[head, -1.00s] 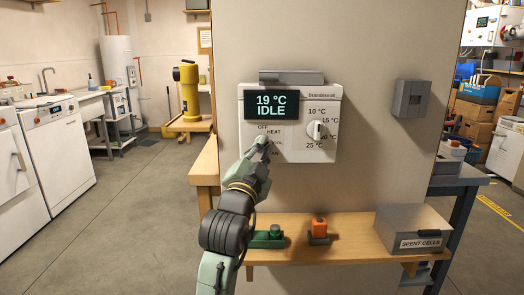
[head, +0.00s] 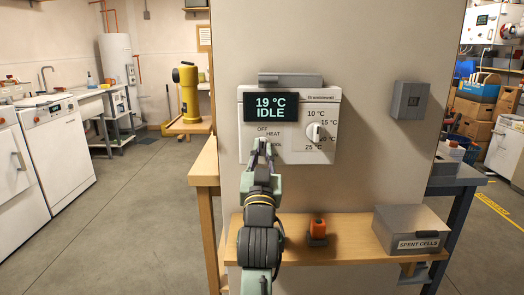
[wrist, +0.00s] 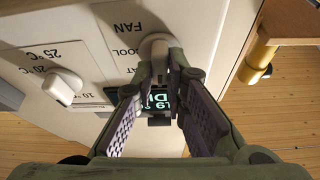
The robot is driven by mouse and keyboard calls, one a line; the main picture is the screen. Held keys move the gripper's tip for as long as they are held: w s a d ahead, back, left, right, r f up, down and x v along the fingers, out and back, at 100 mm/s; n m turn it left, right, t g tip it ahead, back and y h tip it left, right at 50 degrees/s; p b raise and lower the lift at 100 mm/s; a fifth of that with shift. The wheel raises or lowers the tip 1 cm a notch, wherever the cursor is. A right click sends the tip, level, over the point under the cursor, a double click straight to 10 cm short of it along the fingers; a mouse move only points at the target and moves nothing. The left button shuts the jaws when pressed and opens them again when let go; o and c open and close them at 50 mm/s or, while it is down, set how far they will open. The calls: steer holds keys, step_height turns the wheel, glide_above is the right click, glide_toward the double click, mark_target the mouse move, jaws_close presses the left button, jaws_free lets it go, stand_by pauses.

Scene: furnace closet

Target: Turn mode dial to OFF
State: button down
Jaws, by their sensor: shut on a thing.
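The white thermostat panel (head: 290,150) is on the wall, and its display (head: 271,107) reads 19 °C IDLE. My gripper (head: 262,147) is at the panel's lower left, in front of the mode dial. The mode dial (wrist: 158,43) shows in the wrist view as a pale knob between my fingertips (wrist: 159,62), and they are shut on it.
The white temperature dial (head: 315,132) is right of the mode dial on the same panel. Below is a wooden shelf (head: 345,245) with an orange-topped item (head: 318,231) and a grey SPENT CELLS box (head: 412,230). A grey wall box (head: 410,99) is to the right.

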steer(key=shift+n+y, duration=0.4)
steer(key=shift+n, duration=0.4)
steer(key=c, duration=1.6)
jaws_free()
steer(key=v, duration=0.7)
steer(key=shift+s, duration=0.25)
steer(key=shift+f, duration=0.15)
